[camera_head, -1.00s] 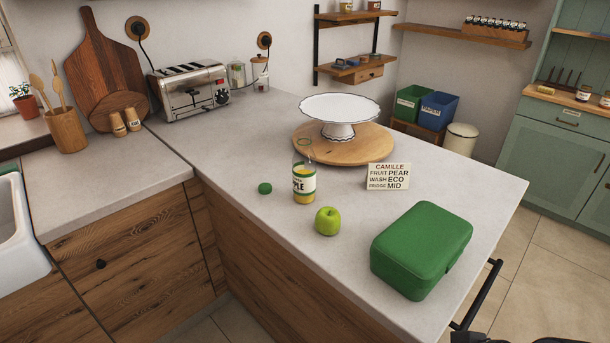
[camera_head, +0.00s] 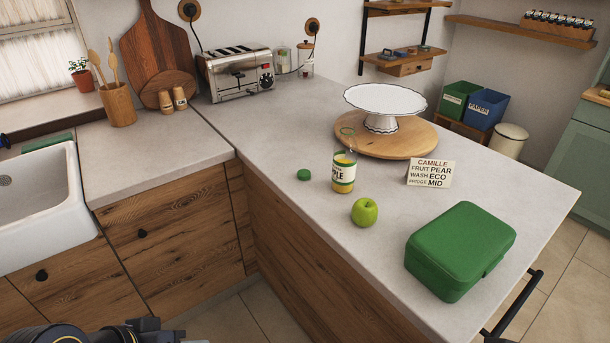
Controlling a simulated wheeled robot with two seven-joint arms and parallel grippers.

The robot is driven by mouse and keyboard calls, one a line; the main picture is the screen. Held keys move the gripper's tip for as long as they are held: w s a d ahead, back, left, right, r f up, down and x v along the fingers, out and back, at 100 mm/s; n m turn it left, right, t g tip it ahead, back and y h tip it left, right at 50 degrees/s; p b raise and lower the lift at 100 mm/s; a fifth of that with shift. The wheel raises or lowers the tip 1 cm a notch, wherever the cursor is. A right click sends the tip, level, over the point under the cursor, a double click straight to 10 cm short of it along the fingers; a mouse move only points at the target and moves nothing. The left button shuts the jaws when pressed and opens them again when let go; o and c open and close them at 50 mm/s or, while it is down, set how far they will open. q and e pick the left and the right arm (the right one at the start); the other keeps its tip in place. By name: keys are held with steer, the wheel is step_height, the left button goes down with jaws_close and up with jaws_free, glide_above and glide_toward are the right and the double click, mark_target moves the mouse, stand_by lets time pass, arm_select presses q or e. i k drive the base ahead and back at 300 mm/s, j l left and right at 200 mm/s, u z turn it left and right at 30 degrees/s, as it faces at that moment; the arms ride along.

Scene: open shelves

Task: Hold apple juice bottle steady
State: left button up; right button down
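The apple juice bottle (camera_head: 343,175) stands upright on the counter. It is clear glass with yellow juice low in it, a label ending in "PLE" and a green ring at its top. A green cap (camera_head: 304,175) lies on the counter to its left. My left gripper (camera_head: 160,332) shows only partly at the bottom left edge, far from the bottle and in front of the drawers; its fingers are not clear. My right gripper is not in view. Nothing touches the bottle.
A green apple (camera_head: 364,212), a green lunch box (camera_head: 460,250) and a note card (camera_head: 430,173) stand near the bottle. Behind it is a white cake stand (camera_head: 385,100) on a round board (camera_head: 420,142). The counter (camera_head: 270,140) left of the bottle is mostly clear.

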mark_target(346, 149)
steer(key=z, duration=0.6)
steer(key=i+j+z, duration=0.15)
steer(key=j+z, duration=0.15)
steer(key=i+j+z, duration=0.15)
steer(key=j+z, duration=0.15)
steer(key=j, duration=0.15)
steer(key=j+z, duration=0.25)
steer(key=i+j, duration=0.1)
steer(key=j, duration=0.35)
steer(key=i+j+z, duration=0.1)
steer(key=j, duration=0.9)
steer(key=i+z, duration=0.05)
